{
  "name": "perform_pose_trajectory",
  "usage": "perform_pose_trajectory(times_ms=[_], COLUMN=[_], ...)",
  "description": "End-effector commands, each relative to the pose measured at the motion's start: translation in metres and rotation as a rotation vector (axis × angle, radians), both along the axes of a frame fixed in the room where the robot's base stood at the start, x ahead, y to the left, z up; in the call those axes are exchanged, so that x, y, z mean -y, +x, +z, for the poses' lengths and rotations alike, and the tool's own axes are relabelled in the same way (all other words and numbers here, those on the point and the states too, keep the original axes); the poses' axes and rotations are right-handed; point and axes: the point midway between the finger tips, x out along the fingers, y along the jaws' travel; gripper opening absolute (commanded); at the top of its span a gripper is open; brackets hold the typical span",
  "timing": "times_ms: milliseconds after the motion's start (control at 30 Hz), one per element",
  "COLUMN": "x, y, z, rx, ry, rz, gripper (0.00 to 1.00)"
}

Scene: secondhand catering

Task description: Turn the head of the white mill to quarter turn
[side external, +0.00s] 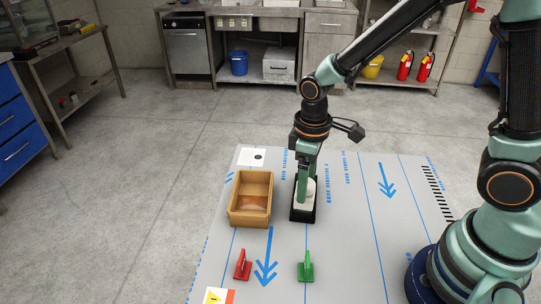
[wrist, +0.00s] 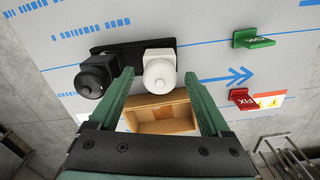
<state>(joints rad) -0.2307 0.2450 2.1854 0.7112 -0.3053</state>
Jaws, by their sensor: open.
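The white mill (wrist: 158,66) stands in a black holder (wrist: 118,48), beside a black mill (wrist: 93,78). In the side view the white mill (side external: 309,190) is partly hidden by my gripper (side external: 304,190), and I cannot pick out the black mill there. My gripper (wrist: 158,78) is open and points down, with its green fingers on either side of the white mill's head in the wrist view. I cannot tell whether either finger touches it. No mark showing the head's angle is readable.
An open wooden box (side external: 234,217) stands left of the holder on the grey table (side external: 345,250). A red block (side external: 243,268) and a green block (side external: 305,270) stand near the front. The table right of the holder is clear, up to my arm's base.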

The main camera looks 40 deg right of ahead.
Motion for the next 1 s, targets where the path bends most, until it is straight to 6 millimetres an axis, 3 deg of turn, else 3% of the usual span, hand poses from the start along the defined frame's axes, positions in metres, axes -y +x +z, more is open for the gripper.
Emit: perform_pose_trajectory(times_ms=[200,267,400,433,900,933,1000], x=[0.0,0.0,0.0,-0.0001,0.0,0.0,0.0], y=[0.0,0.0,0.0,0.0001,0.0002,0.0002,0.0002], z=[-0.0004,-0.0003,-0.0001,-0.0001,0.0002,0.0002,0.0002], rx=[0.0,0.0,0.0,0.0,0.0,0.0,0.0], ry=[0.0,0.0,0.0,0.0,0.0,0.0,0.0], rz=[0.0,0.0,0.0,0.0,-0.066,-0.066,-0.066], gripper=[0.81,0.62,0.09,0.0,0.0,0.54,0.81])
